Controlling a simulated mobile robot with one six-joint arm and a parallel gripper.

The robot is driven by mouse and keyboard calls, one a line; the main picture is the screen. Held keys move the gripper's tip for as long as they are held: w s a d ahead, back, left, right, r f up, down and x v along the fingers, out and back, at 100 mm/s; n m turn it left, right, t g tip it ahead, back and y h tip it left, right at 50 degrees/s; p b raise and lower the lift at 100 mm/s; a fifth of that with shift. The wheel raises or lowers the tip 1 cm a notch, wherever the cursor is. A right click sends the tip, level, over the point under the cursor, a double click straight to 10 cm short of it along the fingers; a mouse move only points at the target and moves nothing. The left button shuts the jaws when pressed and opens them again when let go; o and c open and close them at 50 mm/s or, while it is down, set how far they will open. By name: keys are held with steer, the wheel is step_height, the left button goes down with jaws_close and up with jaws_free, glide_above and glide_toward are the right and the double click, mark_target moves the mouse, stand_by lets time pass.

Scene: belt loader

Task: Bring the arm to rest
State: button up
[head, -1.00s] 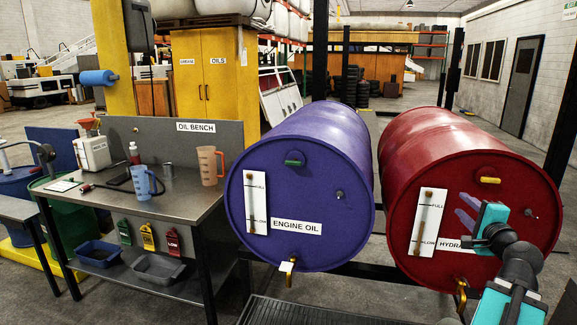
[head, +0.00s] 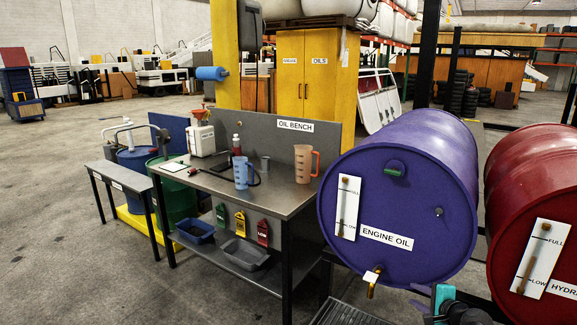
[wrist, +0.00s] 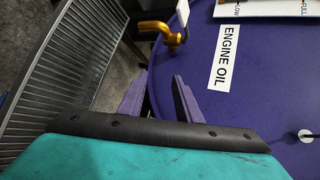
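My gripper (wrist: 157,97) shows in the wrist view with its two purple fingers apart and nothing between them. The purple engine oil drum (wrist: 255,100) fills the right of that view behind the fingers, with its brass tap (wrist: 163,32) above them. I cannot tell how far the fingers are from the drum. In the head view, a teal and black part of my arm (head: 440,298) shows at the bottom right, below the purple drum (head: 400,200).
The red drum (head: 535,220) stands at the right edge. The oil bench (head: 270,195) stands left of the purple drum, with jugs on top and trays below. A metal grating (wrist: 70,70) lies beside the drum. Open floor (head: 60,240) shows at the left.

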steer(key=s+a+f+n+g+y, duration=0.2)
steer(key=a+f+n+g+y, duration=0.15)
steer(key=a+f, duration=1.15)
steer(key=s+a+f+n+g, duration=0.5)
steer(key=s+a+f, duration=0.5)
steer(key=a+f, duration=0.3)
steer(key=s+a+f+n+g+h, duration=0.1)
steer(key=s+a+f+n+g, duration=0.2)
steer(key=s, duration=0.4)
steer(key=s+f+n+g+h+p, duration=0.1)
steer(key=s+f+g, duration=0.1)
steer(key=s+f, duration=0.45)
steer(key=s+a+f+n+g+h, duration=0.1)
steer(key=s+a+f+n+g, duration=0.15)
steer(key=s, duration=0.55)
steer(key=s+d+r+n+g+h, duration=0.1)
steer(key=s+d+n+h, duration=0.1)
steer(key=s+d+n, duration=0.1)
steer(key=s+d, duration=0.1)
steer(key=d, duration=0.1)
steer(key=shift+s+d+r+n+g, duration=0.15)
steer(key=shift+s+d+n+g, duration=0.15)
steer(key=shift+n+g, duration=0.1)
